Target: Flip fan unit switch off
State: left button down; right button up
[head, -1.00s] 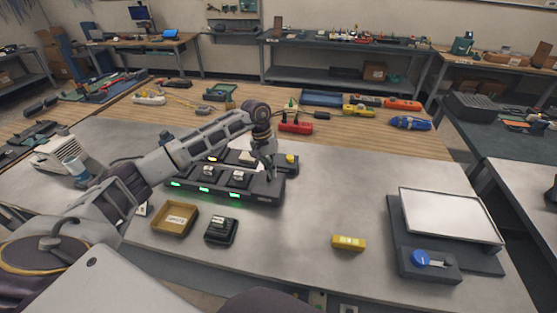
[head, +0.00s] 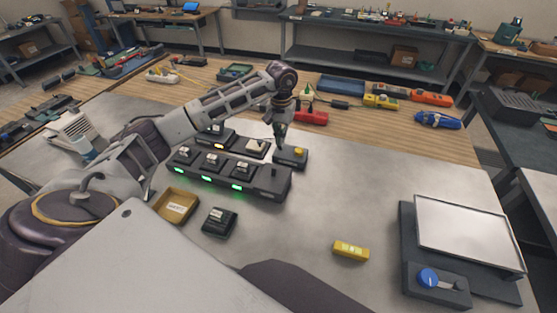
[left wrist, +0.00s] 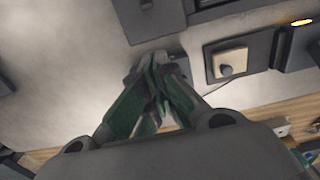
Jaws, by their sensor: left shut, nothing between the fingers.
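In the left wrist view the closed green-grey fingers (left wrist: 152,72) cover most of this box, so contact cannot be told. Beside it is a dark box with a cream switch (head: 257,147), also in the left wrist view (left wrist: 230,63), and an amber light (head: 219,146). In front lies a long dark strip (head: 262,187) with several switches and green lights. I cannot tell which switch belongs to the fan unit. My right gripper is not in view.
A tan tray (head: 177,206), a small black box (head: 219,222) and a yellow block (head: 350,251) sit in front. A white vented unit (head: 72,132) stands at left. A panel with a blue knob (head: 428,278) is at right. The middle right tabletop is clear.

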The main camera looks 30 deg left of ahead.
aim_at(274, 172)
pick_arm(q)
jog(key=shift+f, duration=0.15)
notch_tip(274, 172, down, 10)
jog(key=shift+r+p, duration=0.1)
jog(key=shift+p, duration=0.85)
jog(key=shift+s+d+r+p, duration=0.15)
jog(key=shift+s+r+p, duration=0.2)
jog(key=shift+s, duration=0.35)
jog(key=shift+s+d+r+p, duration=0.15)
jog(key=shift+s+p, duration=0.15)
jog(key=shift+s, duration=0.2)
jog(key=shift+s+d+r+p, duration=0.15)
jog(key=shift+s+p, duration=0.1)
jog(key=shift+s, duration=0.35)
